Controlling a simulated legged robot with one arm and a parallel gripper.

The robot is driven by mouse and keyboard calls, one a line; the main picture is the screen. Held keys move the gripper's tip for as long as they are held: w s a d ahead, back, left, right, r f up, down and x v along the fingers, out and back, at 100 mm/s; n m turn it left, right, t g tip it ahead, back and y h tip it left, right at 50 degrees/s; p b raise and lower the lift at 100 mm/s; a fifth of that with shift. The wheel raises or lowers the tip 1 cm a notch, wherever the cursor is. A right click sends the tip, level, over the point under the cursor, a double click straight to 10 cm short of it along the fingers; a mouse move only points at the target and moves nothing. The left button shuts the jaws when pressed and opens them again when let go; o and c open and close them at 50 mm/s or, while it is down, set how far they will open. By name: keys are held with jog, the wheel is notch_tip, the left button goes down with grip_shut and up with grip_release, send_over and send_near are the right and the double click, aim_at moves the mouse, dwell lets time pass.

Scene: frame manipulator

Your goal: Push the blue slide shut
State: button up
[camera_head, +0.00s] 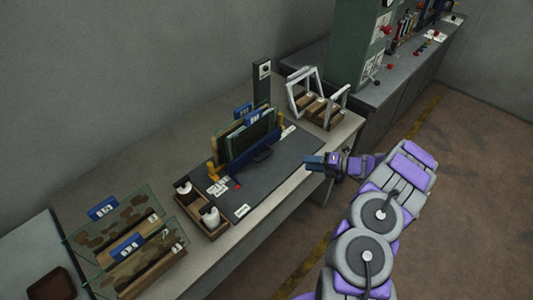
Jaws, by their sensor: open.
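On the dark mat (277,172) in the middle of the bench, a frame fixture holds upright dark and green panels with blue tags. A long blue bar (256,152), which looks like the blue slide, runs along its front side between yellow end pieces. A small black handle-like part (263,155) sits in front of it. I cannot tell how far the slide stands from shut. My gripper (312,163) is to the right of the fixture, near the bench's front edge, pointing left. It is open, apart from the slide, and no held object shows.
Glass-fronted camouflage frames (130,222) stand at the bench's left. A wooden tray with white bottles (211,217) sits left of the mat. Silver frames and wooden blocks (318,104) stand at the back right, near a green cabinet (352,45). The mat's right part is clear.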

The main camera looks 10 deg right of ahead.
jog(key=m, duration=0.3)
jog(key=y+b, duration=0.1)
jog(key=b, duration=0.2)
send_near(260, 150)
jog(key=shift+t, duration=0.3)
jog(key=a, duration=0.1)
jog(key=s+a, duration=0.2)
jog(key=shift+a+f, duration=0.25)
jog(key=shift+a, duration=0.15)
jog(key=shift+w+a, duration=0.4)
jog(key=shift+w, duration=0.05)
jog(key=shift+w+a, duration=0.1)
jog(key=shift+a, duration=0.3)
jog(key=shift+d+f, duration=0.1)
grip_shut()
